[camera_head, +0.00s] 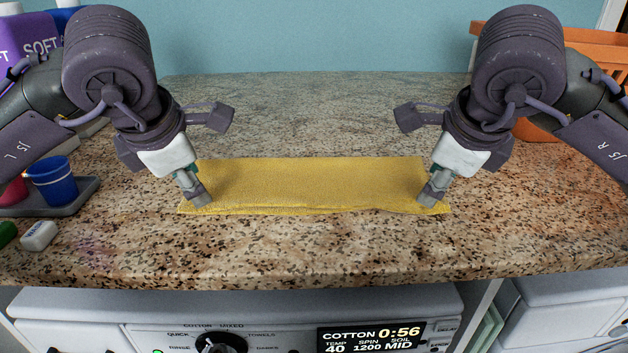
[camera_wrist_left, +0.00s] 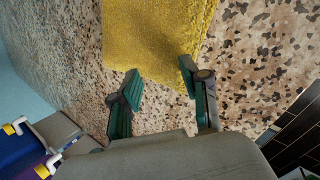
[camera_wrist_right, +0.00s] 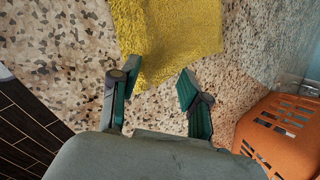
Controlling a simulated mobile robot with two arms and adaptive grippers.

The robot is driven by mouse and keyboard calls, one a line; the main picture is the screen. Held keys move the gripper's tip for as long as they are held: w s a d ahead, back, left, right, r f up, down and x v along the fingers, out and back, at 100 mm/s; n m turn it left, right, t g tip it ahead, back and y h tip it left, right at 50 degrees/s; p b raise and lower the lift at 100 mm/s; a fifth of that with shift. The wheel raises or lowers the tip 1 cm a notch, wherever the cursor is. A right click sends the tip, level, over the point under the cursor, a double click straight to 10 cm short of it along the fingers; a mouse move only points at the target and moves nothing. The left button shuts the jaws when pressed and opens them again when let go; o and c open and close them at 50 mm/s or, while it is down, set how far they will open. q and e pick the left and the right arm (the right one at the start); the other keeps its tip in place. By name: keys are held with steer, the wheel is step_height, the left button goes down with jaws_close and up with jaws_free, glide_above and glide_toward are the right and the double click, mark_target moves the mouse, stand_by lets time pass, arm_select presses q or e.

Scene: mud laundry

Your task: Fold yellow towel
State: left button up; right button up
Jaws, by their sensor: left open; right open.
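The yellow towel (camera_head: 310,185) lies on the granite counter as a long, narrow strip, wider than deep, with layered edges along its front. My left gripper (camera_head: 199,200) is at the towel's left end near the front corner. In the left wrist view its fingers (camera_wrist_left: 160,85) are apart, with the towel (camera_wrist_left: 150,40) at and between the tips. My right gripper (camera_head: 430,200) is at the right end near the front corner. In the right wrist view its fingers (camera_wrist_right: 158,82) are apart around the towel's corner (camera_wrist_right: 165,45). Whether the fingertips touch the cloth is unclear.
A grey tray (camera_head: 60,198) with a blue cup (camera_head: 52,182) and a red cup stands at left, with a white eraser-like block (camera_head: 39,235) in front. An orange basket (camera_wrist_right: 275,135) is at back right. A washing machine (camera_head: 250,305) is below the counter edge. The counter behind the towel is clear.

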arm_select(q)
steer(key=s+v, duration=0.1)
steer(key=v, duration=1)
steer(key=shift+f, duration=0.3)
arm_select(e)
steer(key=s+v, duration=0.1)
steer(key=v, duration=1)
steer(key=shift+f, duration=0.3)
arm_select(q)
steer(key=shift+w, duration=0.1)
steer(key=shift+c, duration=0.3)
arm_select(e)
steer(key=shift+w, duration=0.1)
steer(key=shift+c, duration=0.3)
